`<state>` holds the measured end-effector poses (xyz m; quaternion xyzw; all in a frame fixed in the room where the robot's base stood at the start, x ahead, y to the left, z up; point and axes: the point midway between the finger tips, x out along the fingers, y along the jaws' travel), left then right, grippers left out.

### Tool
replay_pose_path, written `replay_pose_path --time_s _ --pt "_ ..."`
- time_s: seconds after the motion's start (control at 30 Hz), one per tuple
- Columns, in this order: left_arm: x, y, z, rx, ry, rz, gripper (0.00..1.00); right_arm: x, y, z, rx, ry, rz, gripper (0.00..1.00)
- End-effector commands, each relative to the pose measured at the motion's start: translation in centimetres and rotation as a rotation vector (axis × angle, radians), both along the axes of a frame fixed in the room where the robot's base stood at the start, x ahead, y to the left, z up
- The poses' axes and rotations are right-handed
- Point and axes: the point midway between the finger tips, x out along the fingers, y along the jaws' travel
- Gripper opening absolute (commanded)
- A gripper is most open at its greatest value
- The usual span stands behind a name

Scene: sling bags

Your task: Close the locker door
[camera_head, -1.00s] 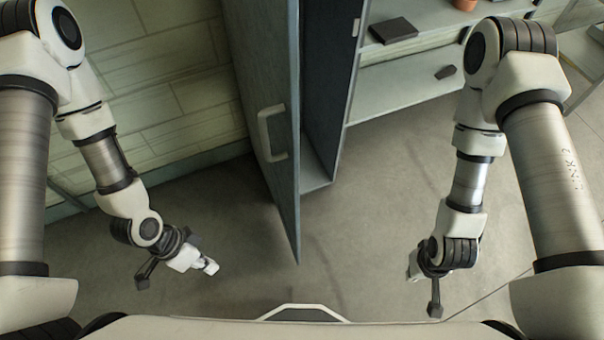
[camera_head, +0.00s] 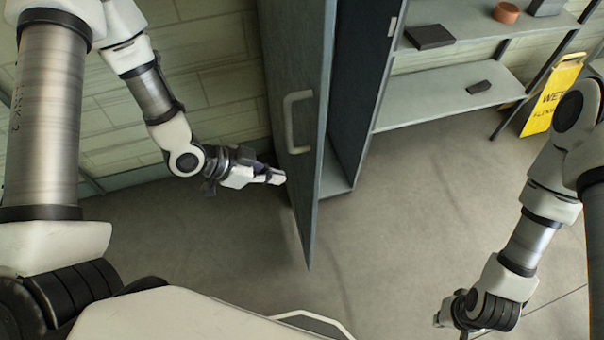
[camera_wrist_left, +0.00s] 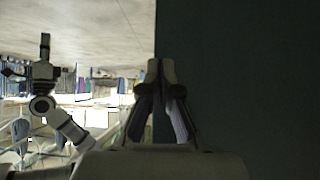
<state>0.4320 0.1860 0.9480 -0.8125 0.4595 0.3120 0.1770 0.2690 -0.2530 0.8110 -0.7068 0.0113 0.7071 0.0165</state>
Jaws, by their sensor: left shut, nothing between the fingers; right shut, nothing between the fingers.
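The locker door (camera_head: 298,55) is dark blue-grey and stands open, pointing toward me, with a pale handle (camera_head: 291,122) on its left face. The dark locker interior (camera_head: 357,85) shows to the right of the door. My left gripper (camera_head: 280,177) is shut and empty, close to the door's left face below the handle; I cannot tell if it touches. In the left wrist view its fingers (camera_wrist_left: 160,72) are together and a dark flat surface (camera_wrist_left: 245,75) fills the right half. My right gripper (camera_head: 440,318) is shut and empty at the lower right, away from the door.
A shelf unit (camera_head: 455,102) right of the locker holds a dark box (camera_head: 429,37), a terracotta pot (camera_head: 506,13) and a small dark item (camera_head: 479,87). A yellow wet-floor sign (camera_head: 552,95) stands at the right. The floor (camera_head: 400,220) between is clear.

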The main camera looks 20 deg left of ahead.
Motion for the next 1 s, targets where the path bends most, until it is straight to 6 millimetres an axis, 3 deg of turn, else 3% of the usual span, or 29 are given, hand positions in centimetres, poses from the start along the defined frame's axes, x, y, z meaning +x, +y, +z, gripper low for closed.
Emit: replay_pose_path --time_s 0.13,0.4,1.0 --pt "1.0 -2.1 -2.0 0.003 0.003 -0.009 0.00 0.0 0.0 0.7 0.000 0.000 0.000 0.00" --pt "3.0 -5.2 -1.9 0.001 0.000 -0.003 0.00 0.0 0.0 2.4 0.000 0.000 0.000 0.00" --pt "3.8 -5.7 -2.2 0.001 0.000 0.010 0.00 0.0 0.0 2.1 0.000 0.000 0.000 0.00"
